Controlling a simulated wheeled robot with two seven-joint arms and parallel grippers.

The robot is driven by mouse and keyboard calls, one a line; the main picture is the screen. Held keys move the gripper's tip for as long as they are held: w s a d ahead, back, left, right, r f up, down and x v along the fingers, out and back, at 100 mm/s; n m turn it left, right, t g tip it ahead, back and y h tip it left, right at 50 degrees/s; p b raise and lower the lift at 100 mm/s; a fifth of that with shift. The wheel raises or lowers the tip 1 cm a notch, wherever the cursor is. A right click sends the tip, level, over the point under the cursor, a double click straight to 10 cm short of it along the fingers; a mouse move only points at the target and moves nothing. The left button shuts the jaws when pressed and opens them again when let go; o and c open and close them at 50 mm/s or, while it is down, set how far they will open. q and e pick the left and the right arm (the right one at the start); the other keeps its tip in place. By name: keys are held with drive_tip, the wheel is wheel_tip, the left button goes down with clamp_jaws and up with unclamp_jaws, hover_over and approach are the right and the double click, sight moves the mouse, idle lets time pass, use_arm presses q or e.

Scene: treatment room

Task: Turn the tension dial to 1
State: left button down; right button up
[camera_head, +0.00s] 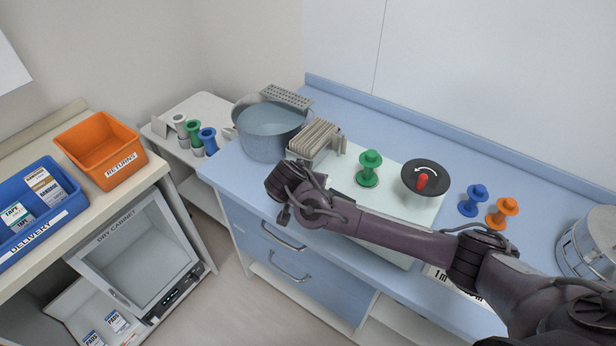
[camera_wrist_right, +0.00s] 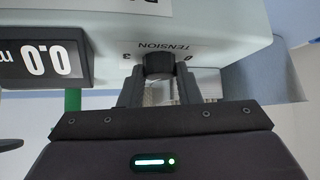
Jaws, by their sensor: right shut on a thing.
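The tension dial (camera_wrist_right: 159,64) is a dark round knob on the front face of the pale machine, under the upside-down word TENSION, with 3 and 0 printed on either side. My right gripper (camera_wrist_right: 158,80) is shut on the dial, one finger on each side. The dial's pointer and exact setting cannot be made out. In the head view my right arm crosses in front of the pale machine (camera_head: 412,207), and the dial is hidden there. My left gripper is not in view.
The machine's top carries a green spool (camera_head: 369,168) and a black disc with a red knob (camera_head: 423,181). A display (camera_wrist_right: 42,62) reads 0.0. Blue (camera_head: 474,201) and orange (camera_head: 502,211) spools stand right; a metal pot (camera_head: 268,132) stands left.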

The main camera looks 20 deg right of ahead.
drive_tip(key=n+y+p, duration=0.1)
drive_tip(key=n+t+y+p, duration=0.1)
drive_tip(key=n, duration=0.1)
drive_tip(key=shift+s+d+r, duration=0.1)
drive_tip(key=shift+s+d, duration=0.05)
drive_tip(key=shift+d, duration=0.05)
drive_tip(key=n+y+p, duration=0.1)
drive_tip(key=n+p, duration=0.1)
drive_tip(key=n+y+p, duration=0.2)
drive_tip(key=shift+d+r+t, duration=0.2)
drive_tip(key=shift+t, duration=0.1)
drive_tip(key=shift+d+n+y+p, duration=0.15)
drive_tip(key=shift+n+y+p, duration=0.85)
drive_tip(key=shift+n+p, duration=0.2)
drive_tip(key=shift+f+n+y+p, duration=0.2)
drive_tip(key=shift+n+y+p, duration=0.35)
drive_tip(key=shift+n+y, duration=0.35)
drive_tip(key=shift+g, duration=0.4)
drive_tip(key=o, duration=1)
